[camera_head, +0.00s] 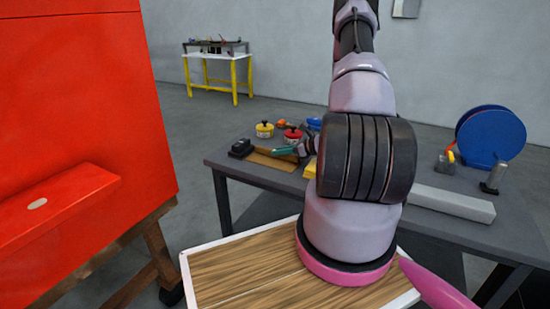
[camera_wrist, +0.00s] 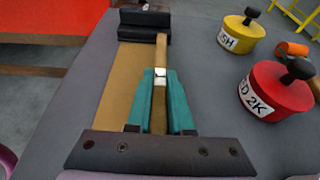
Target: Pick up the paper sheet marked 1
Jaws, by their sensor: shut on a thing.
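My gripper (camera_wrist: 160,74) has teal fingers pointing down at the dark table. It is shut on a narrow brown strip (camera_wrist: 161,50) with a small white patch between the fingertips. The strip looks like the paper sheet seen almost edge-on; I cannot read a mark on it. A flat tan sheet-like surface (camera_wrist: 117,88) lies just to its left, and I cannot tell whether they are one piece. In the head view the gripper (camera_head: 278,152) is low over the tan surface (camera_head: 270,161), partly hidden by my arm.
A black block (camera_wrist: 143,27) stands at the far end of the tan surface. A yellow pot (camera_wrist: 241,38) and a red pot (camera_wrist: 274,92) stand to the right. The table (camera_head: 235,171) also bears a grey bar (camera_head: 455,203) and a blue disc (camera_head: 490,137). A red panel (camera_head: 85,100) rises at left.

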